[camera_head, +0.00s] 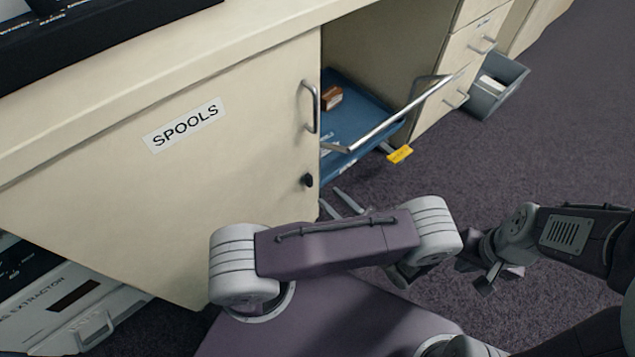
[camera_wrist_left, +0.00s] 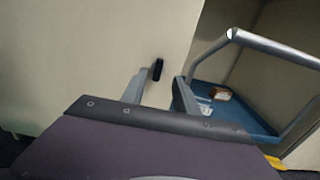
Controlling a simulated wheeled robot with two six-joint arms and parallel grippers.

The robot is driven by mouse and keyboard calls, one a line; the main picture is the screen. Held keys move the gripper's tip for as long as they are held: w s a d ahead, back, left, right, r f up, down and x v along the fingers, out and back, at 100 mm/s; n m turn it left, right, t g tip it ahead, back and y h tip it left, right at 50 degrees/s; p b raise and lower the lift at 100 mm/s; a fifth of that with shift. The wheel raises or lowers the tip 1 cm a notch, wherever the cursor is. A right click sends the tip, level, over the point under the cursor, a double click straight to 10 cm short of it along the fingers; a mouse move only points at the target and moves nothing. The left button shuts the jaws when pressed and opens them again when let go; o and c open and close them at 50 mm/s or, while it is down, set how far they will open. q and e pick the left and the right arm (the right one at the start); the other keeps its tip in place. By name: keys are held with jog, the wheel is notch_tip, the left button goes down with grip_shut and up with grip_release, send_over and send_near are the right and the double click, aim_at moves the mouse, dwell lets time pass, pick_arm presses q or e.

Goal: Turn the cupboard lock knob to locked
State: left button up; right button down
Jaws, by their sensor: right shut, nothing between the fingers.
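The cupboard lock knob (camera_head: 308,180) is a small black tab near the right edge of the cream cupboard door (camera_head: 215,180) labelled SPOOLS, below its bar handle (camera_head: 311,106). The knob looks roughly upright; no lock markings are readable. My left gripper (camera_head: 330,197) is open and empty, its fingertips a short way from the knob. In the left wrist view the knob (camera_wrist_left: 157,69) shows between the two fingertips of the left gripper (camera_wrist_left: 160,77), ahead of them and seemingly untouched. My right gripper (camera_head: 486,278) is shut and empty, over the carpet at the right.
Right of the door, a blue tray (camera_head: 370,112) with a metal bar handle (camera_head: 405,112) sticks out of an open bay, holding a brown-and-white box (camera_head: 331,97). A grey bin (camera_head: 497,86) stands beyond the drawers. Carpet at right is clear.

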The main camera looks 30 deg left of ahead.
aim_at(311, 181)
pick_arm(q)
jog(key=b+x, duration=0.1)
jog(key=x, duration=0.3)
jog(key=b+x, duration=0.2)
jog(key=x, duration=0.1)
jog(key=shift+a+f, duration=0.2)
jog(key=shift+a, duration=0.2)
jog(key=shift+w+a+r, duration=0.1)
jog(key=shift+w+a, duration=0.1)
jog(key=shift+a, duration=0.1)
jog(key=shift+c, duration=0.3)
grip_shut()
